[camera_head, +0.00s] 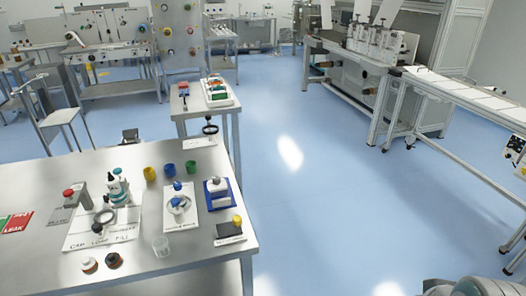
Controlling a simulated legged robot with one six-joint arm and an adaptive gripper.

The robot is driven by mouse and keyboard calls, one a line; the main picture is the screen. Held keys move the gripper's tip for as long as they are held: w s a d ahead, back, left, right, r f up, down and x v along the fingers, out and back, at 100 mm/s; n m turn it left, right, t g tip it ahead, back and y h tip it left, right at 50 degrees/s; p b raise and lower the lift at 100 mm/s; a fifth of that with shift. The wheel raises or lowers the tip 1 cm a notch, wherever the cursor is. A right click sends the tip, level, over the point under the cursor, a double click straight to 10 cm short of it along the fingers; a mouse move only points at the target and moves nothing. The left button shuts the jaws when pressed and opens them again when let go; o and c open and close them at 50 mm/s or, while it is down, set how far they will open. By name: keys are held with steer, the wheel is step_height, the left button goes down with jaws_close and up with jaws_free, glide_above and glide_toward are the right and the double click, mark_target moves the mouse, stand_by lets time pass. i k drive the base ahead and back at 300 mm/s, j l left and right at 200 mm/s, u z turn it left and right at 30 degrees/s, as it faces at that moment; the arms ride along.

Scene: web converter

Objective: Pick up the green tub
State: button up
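The green tub (191,167) is a small round cup standing upright on the steel table at the lower left, near its right-hand back part. It is the rightmost of a short row, beside a blue tub (170,170) and a yellow tub (150,174). Nothing covers it. A white sheet with a blue-topped item (178,186) lies just in front of it. My gripper is not in view. A grey rounded part at the bottom right corner may be mine, but I cannot tell.
The steel table (60,265) also holds a white and teal bottle (118,188), a clear cup (161,246) and a blue-based stand (219,193). A smaller table (205,104) adjoins behind. Open blue floor (330,200) lies right of the table, up to a conveyor line (465,95).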

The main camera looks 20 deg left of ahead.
mark_target(192, 167)
steer(key=i+l+z, duration=0.3)
steer(key=i, duration=0.2)
steer(key=i+z, duration=0.25)
steer(key=i, duration=0.3)
steer(key=i+u, duration=0.7)
steer(key=i+l+u, duration=0.35)
steer(key=i, duration=0.15)
steer(key=i+j+u, duration=0.2)
steer(key=u, duration=0.25)
steer(key=i+u, duration=0.3)
steer(key=u, duration=0.15)
steer(key=i+u, duration=0.4)
steer(key=i+j+u, duration=0.1)
steer(key=i, duration=0.2)
steer(key=i+j+u, duration=0.1)
steer(key=i, duration=0.2)
